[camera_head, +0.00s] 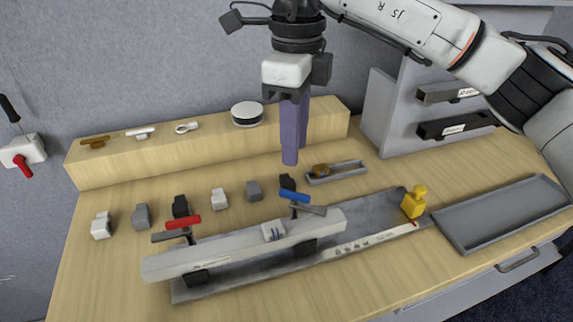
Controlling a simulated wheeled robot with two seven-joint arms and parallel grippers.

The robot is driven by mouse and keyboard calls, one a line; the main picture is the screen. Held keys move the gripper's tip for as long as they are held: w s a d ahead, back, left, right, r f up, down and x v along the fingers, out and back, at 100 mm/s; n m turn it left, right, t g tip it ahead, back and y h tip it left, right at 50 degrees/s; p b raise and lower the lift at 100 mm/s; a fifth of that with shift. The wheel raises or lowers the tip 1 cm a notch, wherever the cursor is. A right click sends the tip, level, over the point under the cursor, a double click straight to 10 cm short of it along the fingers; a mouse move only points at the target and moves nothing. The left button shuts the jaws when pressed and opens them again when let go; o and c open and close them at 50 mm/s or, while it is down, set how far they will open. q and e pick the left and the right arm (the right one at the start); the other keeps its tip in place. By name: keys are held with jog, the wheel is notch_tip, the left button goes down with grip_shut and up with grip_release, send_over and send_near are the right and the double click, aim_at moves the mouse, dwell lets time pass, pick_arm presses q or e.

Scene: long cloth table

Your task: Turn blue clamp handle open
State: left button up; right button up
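The blue clamp handle (294,196) lies roughly level on a small dark clamp, near the right end of a long pale beam (215,256). A red clamp handle (183,221) shows toward the beam's left end. The beam rests over a grey base plate (370,211). My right gripper (291,158) points down with purple fingers, above and behind the blue handle, apart from it. Its fingers overlap in this view, so any gap between them is hard to judge. No object shows at its tips. My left gripper is not in view.
Several small blocks, such as a white one (219,199), stand in a row behind the beam. A small tray (337,172) holds a brown item. A yellow piece (414,203) stands on the plate's right end. A grey empty tray (502,213) lies at right. A wooden ledge (180,153) runs behind.

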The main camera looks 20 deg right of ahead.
aim_at(295, 193)
jog(key=f, duration=0.2)
jog(key=shift+s+f, duration=0.3)
jog(key=shift+s, duration=0.1)
notch_tip(295, 193, down, 6)
jog(key=shift+r+p, duration=0.15)
jog(key=shift+p, duration=0.45)
jog(key=shift+f, duration=0.55)
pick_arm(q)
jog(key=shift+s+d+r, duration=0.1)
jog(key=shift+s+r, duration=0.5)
pick_arm(e)
jog(key=shift+w+f, duration=0.1)
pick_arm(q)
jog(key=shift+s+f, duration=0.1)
pick_arm(e)
grip_shut()
